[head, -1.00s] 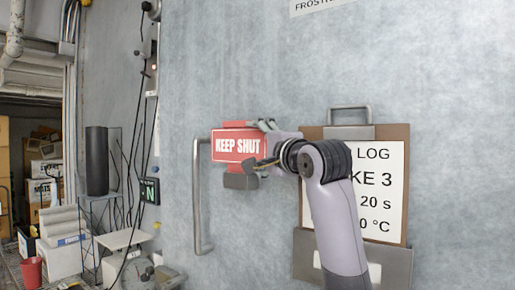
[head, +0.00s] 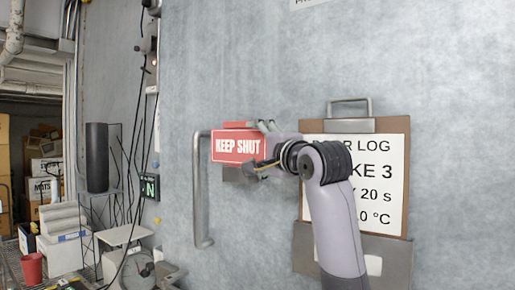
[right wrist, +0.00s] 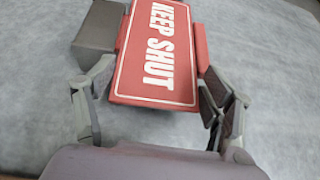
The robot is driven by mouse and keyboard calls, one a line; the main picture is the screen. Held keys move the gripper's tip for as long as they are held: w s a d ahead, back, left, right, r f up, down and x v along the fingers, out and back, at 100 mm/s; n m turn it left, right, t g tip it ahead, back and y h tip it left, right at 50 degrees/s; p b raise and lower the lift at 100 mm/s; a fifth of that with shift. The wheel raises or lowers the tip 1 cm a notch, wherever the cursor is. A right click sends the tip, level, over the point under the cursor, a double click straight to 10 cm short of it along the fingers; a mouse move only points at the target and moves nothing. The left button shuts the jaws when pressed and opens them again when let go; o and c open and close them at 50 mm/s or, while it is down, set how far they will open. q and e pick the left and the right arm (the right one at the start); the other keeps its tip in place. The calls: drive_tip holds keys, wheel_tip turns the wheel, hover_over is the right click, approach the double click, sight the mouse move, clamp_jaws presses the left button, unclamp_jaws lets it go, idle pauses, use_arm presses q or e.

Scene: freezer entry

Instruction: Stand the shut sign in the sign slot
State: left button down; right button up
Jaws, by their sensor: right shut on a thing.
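The red sign (head: 238,147) with white "KEEP SHUT" lettering is upright in front of the door in the head view. My right gripper (head: 262,148) reaches it from the right and is shut on it. In the right wrist view the sign (right wrist: 160,50) lies between the two fingers of the gripper (right wrist: 158,105). The grey sign slot (head: 231,174) shows just under the sign's lower edge, mostly hidden by the sign and gripper. It also shows beside the sign in the right wrist view (right wrist: 97,40). I cannot tell whether the sign is inside it. My left gripper is not in view.
A long vertical door handle (head: 202,190) stands close left of the sign. A clipboard log (head: 365,185) in a grey holder (head: 398,262) hangs to the right, behind my right arm. Shelving and boxes (head: 45,170) are at the far left.

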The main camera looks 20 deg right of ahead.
drive_tip(key=o, duration=1.1)
